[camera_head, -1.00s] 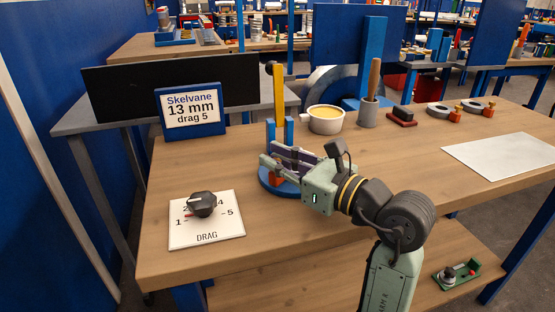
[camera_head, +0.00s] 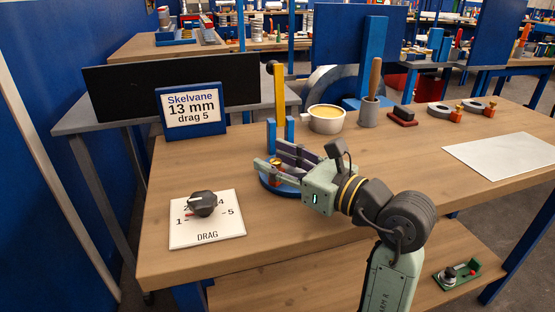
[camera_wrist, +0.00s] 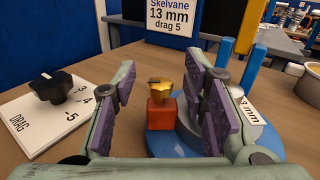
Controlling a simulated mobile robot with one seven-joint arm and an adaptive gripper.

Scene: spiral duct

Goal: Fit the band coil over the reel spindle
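My gripper (camera_head: 285,164) is open. In the wrist view its purple-padded fingers (camera_wrist: 167,110) stand apart, on either side of an orange block (camera_wrist: 161,113) with a brass knob (camera_wrist: 160,88) on top; I see no clear contact. The block is on a round blue base (camera_head: 270,184) with two blue posts and a tall yellow upright (camera_head: 279,92). Two grey rings with orange-and-brass pieces, a nearer one (camera_head: 439,110) and a farther one (camera_head: 474,105), lie at the back right. I cannot tell which part is the reel spindle, nor whether these rings are band coils.
A DRAG plate (camera_head: 207,228) with a black knob (camera_head: 203,203) lies front left. A sign (camera_head: 190,110) reads "Skelvane 13 mm drag 5". A pale sheet (camera_head: 503,156) lies right.

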